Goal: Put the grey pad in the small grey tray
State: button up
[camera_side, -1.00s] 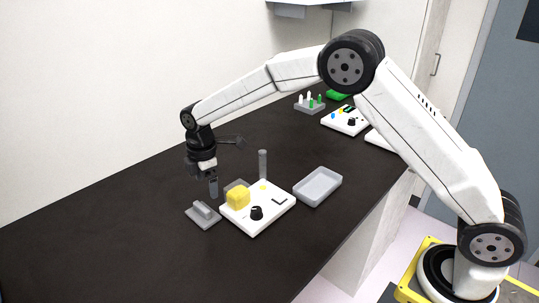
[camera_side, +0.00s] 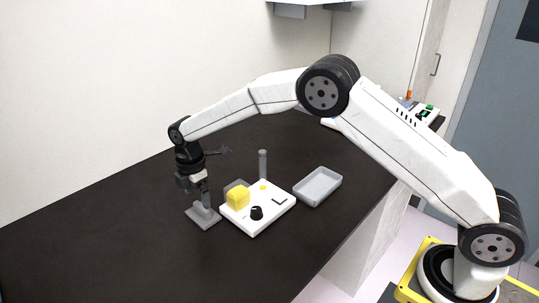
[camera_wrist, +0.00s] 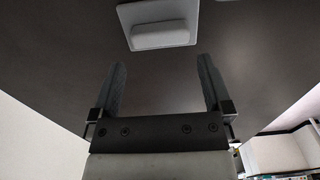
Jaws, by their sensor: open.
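The grey pad (camera_side: 203,219) lies flat on the dark table at the left of the white device, with a raised grip block on its top. It also shows in the wrist view (camera_wrist: 187,9) at the top edge, partly cut off. My gripper (camera_side: 205,200) is just above the pad in the side view and hides part of it. In the wrist view my gripper (camera_wrist: 163,75) has its two fingers wide apart with nothing between them, and the pad's block is beyond the fingertips. The small grey tray (camera_side: 318,187) is empty, to the right of the white device.
The table front left is clear.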

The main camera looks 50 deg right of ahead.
aim_at(199, 207)
jog(key=shift+f, duration=2.6)
jog(key=c, duration=1)
jog(key=shift+r, duration=0.15)
